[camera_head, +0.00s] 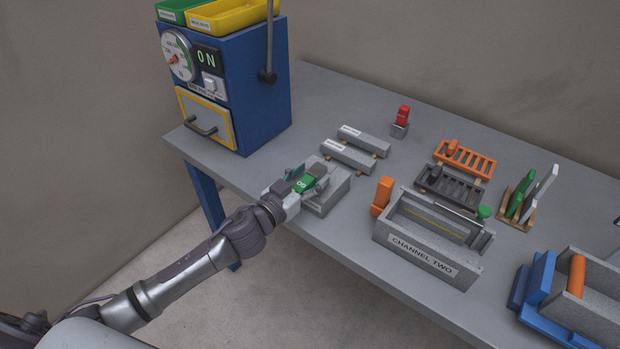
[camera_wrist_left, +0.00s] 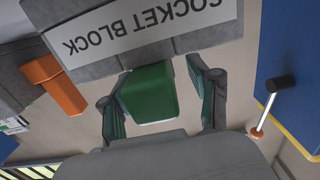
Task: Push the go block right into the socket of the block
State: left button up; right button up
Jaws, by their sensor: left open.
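The green go block (camera_head: 305,185) sits at the near left side of the grey socket block (camera_head: 328,198) on the table. In the left wrist view the go block (camera_wrist_left: 150,93) meets the edge of the socket block (camera_wrist_left: 185,42), whose label reads upside down. I cannot tell how deep the go block sits in the socket. My left gripper (camera_head: 304,178) is at the go block. In the left wrist view its fingers (camera_wrist_left: 160,98) stand apart on either side of the go block, with a gap on the right side. My right gripper is not in view.
A blue cabinet (camera_head: 265,112) with a gauge, drawer and lever stands at the back left. Two grey bars (camera_head: 348,156) lie behind the socket block. The "CHANNEL TWO" trough (camera_head: 420,258) and an orange block (camera_head: 382,196) stand to its right. Table between cabinet and bars is clear.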

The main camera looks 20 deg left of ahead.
pick_arm(q)
grip_shut()
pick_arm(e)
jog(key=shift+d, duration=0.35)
